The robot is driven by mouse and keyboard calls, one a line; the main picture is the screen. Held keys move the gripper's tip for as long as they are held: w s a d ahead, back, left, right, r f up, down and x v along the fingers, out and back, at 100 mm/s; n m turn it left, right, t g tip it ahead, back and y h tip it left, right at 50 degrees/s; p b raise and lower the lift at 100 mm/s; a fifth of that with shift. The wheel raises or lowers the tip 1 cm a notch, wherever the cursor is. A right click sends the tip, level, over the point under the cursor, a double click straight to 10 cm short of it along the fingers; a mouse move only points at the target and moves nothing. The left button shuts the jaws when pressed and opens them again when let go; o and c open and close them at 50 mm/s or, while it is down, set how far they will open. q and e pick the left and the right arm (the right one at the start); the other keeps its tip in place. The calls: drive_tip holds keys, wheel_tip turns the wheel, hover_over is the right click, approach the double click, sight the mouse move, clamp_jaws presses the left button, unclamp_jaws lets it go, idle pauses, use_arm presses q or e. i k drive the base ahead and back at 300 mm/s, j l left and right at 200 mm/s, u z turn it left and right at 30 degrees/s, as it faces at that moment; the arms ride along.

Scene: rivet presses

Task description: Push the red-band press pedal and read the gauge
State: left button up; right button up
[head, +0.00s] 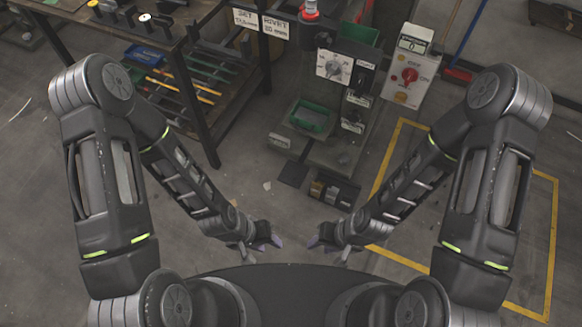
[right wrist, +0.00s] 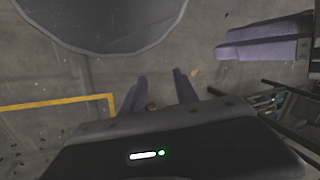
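The press (head: 340,100) stands ahead at top centre in the head view, with a red band (head: 311,8) near its upper edge. My left gripper (head: 264,242) and right gripper (head: 324,241) hang facing each other, short of the pedal unit. The right gripper's purple fingers (right wrist: 160,92) are apart and empty. The left gripper (right wrist: 263,40) also shows there, its fingers seemingly apart and empty.
A green tray (head: 309,118) sits on the press. A grey control box (head: 408,75) with a red knob stands to its right. A workbench (head: 150,40) with a loaded lower shelf is at left. Yellow floor lines (head: 553,230) are at right. Floor before the pedals looks clear.

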sight(293, 173)
drive_tip(key=i+j+u, duration=0.15)
drive_tip(key=u, duration=0.2)
drive_tip(key=i+j+u, duration=0.1)
drive_tip(key=u, duration=0.25)
drive_tip(key=i+u, duration=0.35)
drive_tip(key=k, duration=0.1)
